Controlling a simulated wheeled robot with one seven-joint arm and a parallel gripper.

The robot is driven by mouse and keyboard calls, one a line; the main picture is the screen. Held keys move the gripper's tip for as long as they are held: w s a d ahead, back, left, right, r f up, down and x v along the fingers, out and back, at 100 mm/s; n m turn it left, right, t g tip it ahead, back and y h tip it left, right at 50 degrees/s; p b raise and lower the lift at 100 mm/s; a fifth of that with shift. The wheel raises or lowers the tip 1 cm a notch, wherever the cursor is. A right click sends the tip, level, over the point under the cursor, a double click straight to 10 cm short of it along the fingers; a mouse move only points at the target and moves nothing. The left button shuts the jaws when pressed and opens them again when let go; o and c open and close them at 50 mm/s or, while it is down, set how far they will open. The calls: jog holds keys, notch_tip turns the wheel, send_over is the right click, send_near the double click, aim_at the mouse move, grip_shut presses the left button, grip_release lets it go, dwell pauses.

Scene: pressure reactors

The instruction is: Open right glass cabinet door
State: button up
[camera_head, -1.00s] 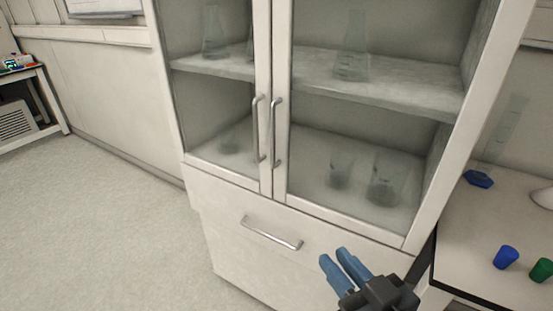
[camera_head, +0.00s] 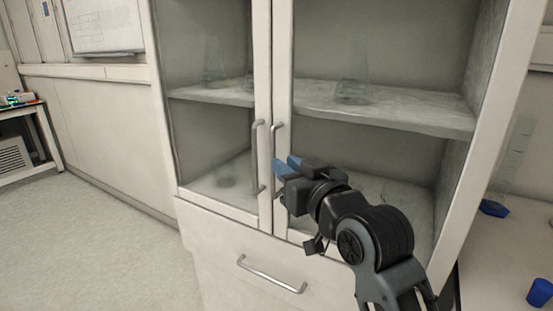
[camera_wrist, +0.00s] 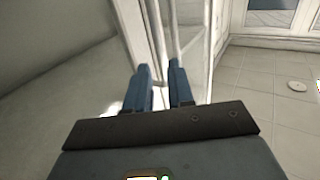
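The right glass cabinet door (camera_head: 284,60) is closed beside the left door. Its vertical metal handle (camera_head: 274,142) is next to the left door's handle (camera_head: 257,150). My gripper (camera_head: 284,165) is at the lower part of the right handle, its blue fingertips close to it and covering part of the bar. In the wrist view my gripper (camera_wrist: 159,70) has its two fingers parted, with vertical metal bars (camera_wrist: 175,28) running down toward the gap. Whether the fingers touch the handle cannot be told.
Glassware stands on the shelf (camera_head: 400,108) behind the glass. A drawer with a handle (camera_head: 270,275) is below the doors. A counter (camera_head: 500,250) with a blue cup (camera_head: 540,292) is at the right. Open floor (camera_head: 100,240) lies at the left.

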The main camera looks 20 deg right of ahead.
jog(key=shift+w+a, duration=0.1)
jog(key=shift+w, duration=2.4)
grip_shut()
